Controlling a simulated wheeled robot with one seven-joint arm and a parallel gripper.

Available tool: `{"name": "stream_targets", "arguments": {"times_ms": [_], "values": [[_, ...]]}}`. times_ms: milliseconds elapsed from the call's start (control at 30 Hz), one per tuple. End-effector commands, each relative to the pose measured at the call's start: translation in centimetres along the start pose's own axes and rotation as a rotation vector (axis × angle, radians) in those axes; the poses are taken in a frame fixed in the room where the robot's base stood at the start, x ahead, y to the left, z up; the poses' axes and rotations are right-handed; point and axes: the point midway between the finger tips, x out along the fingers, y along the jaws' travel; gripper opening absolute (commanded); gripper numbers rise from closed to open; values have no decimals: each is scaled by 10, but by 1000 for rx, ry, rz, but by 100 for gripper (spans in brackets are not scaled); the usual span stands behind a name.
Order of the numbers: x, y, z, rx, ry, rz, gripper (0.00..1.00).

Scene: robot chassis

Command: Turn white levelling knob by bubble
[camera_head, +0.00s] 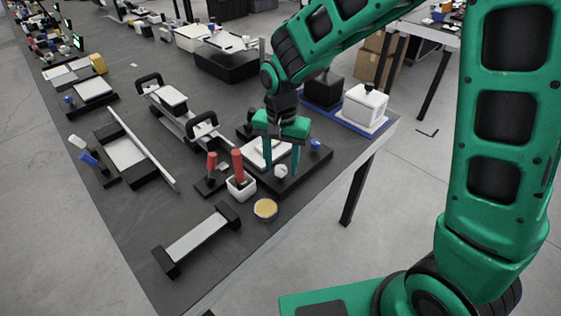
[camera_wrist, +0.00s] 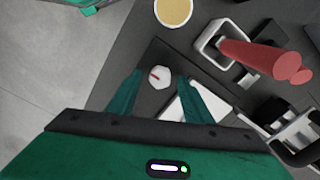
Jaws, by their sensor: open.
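The white knob (camera_head: 281,171) sits at the near corner of a dark base that carries a white plate (camera_head: 257,158). In the wrist view the knob (camera_wrist: 160,77) is a faceted white cap with a small red mark. My gripper (camera_head: 281,174) points down over this corner, open, with one green finger on each side of the knob. In the wrist view the fingers (camera_wrist: 161,86) flank the knob with gaps on both sides. I cannot make out a bubble. A blue knob (camera_head: 315,145) stands at the base's right corner.
A white cup (camera_head: 241,188) with a red-handled tool (camera_head: 237,164) stands left of the knob. A round yellow-topped dish (camera_head: 265,209) is in front. A white box on a blue tray (camera_head: 365,105) is behind right. The table edge runs close on the right.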

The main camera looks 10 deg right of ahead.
Motion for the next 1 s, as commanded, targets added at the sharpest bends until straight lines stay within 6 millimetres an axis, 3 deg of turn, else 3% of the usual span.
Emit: {"name": "stream_targets", "arguments": {"times_ms": [200,367,733,1000], "values": [[0,0,0,0,0,0,44],[0,0,0,0,1,-1,5],[-1,-1,0,-42,1,-2,5],[-1,-2,0,-209,1,-2,5]]}}
